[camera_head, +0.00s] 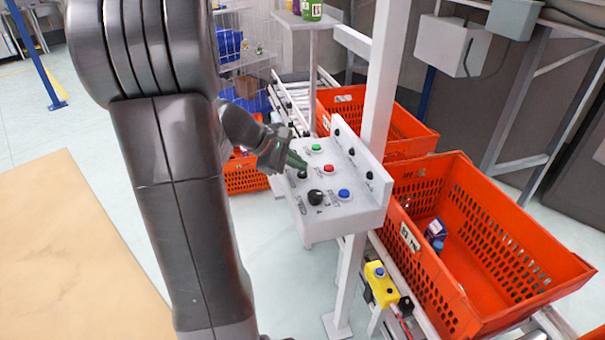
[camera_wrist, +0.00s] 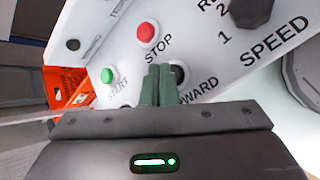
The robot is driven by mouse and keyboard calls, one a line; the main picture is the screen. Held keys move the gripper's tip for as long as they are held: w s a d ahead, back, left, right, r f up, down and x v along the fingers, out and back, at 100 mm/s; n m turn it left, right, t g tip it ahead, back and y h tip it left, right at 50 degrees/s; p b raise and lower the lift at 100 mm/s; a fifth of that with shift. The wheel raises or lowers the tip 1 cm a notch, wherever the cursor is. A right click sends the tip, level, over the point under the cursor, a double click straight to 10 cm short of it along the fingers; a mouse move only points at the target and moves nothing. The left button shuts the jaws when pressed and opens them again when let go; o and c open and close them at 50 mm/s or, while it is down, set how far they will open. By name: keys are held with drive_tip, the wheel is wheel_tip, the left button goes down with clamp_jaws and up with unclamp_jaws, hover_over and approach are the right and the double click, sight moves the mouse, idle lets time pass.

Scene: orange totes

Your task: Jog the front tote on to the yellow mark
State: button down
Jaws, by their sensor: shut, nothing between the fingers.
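The front orange tote (camera_head: 530,275) sits on the conveyor at the right, with a small blue and white item (camera_head: 436,234) inside. A grey control panel (camera_head: 345,215) stands left of it. My gripper (camera_head: 297,160) is shut and empty at the panel. In the wrist view its green fingertips (camera_wrist: 159,72) are close to a black control (camera_wrist: 179,74) whose label ends in "WARD" and is partly hidden. I cannot tell whether they touch it. The green START button (camera_wrist: 107,75) and red STOP button (camera_wrist: 146,32) are beside them. I cannot make out a yellow mark on the conveyor.
A second orange tote (camera_head: 345,103) is farther back on the conveyor, beyond a white post (camera_head: 380,80). Another orange tote (camera_head: 245,179) is partly hidden behind my arm. A tan tabletop (camera_head: 70,250) lies at left.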

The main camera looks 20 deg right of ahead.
sight(298, 175)
drive_tip(key=shift+f+b, duration=0.45)
idle(0.4)
idle(0.3)
drive_tip(key=shift+r+p, duration=0.7)
drive_tip(key=shift+r, duration=0.3)
drive_tip(key=shift+r+p, duration=1.95)
drive_tip(key=shift+r, duration=0.45)
